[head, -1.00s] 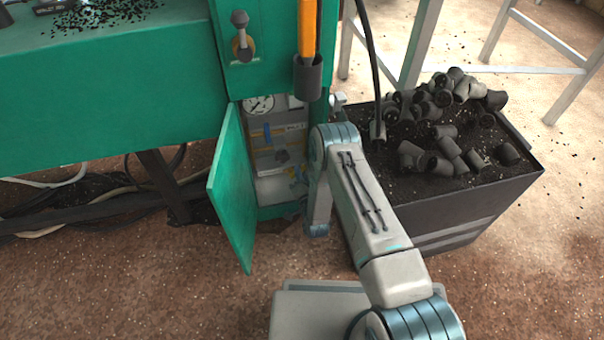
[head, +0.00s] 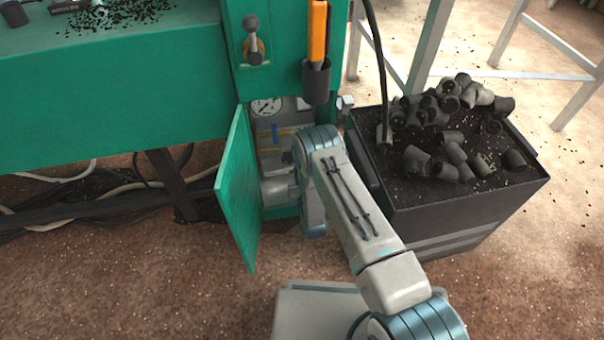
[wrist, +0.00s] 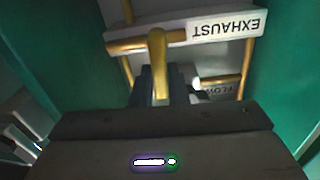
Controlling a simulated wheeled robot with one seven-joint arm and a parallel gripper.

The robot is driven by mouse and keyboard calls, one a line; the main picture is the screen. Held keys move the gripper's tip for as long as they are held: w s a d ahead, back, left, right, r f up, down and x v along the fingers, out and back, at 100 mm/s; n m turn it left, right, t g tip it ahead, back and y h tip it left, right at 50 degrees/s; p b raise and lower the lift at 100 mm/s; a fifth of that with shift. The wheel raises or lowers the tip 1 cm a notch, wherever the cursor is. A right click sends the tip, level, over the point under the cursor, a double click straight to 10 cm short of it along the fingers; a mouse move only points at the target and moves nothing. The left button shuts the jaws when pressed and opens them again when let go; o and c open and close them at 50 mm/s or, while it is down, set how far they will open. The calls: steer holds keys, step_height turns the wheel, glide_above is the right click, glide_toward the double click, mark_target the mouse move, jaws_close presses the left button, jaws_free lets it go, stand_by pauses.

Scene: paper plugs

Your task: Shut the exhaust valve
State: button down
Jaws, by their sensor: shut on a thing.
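The white EXHAUST label (wrist: 226,28) is upside down in the wrist view. Beside it a yellow valve lever (wrist: 158,55) comes down from a brass-coloured horizontal pipe (wrist: 130,43), roughly crosswise to it in the picture. My gripper (wrist: 162,88) is shut on this lever, with one dark finger on each side of its lower end. In the head view my wrist reaches into the open green cabinet (head: 240,185), and my arm hides the fingers and the lever.
The green door (head: 237,190) stands open on the left. A gauge (head: 267,106) and a blue handle (head: 275,131) show inside. A dark bin of plugs (head: 465,215) stands close on the right.

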steer(key=shift+s+a+f+n, duration=0.1)
steer(key=shift+f+n, duration=0.05)
steer(key=shift+n, duration=0.35)
steer(key=c, duration=1.4)
jaws_free()
steer(key=shift+c, duration=0.2)
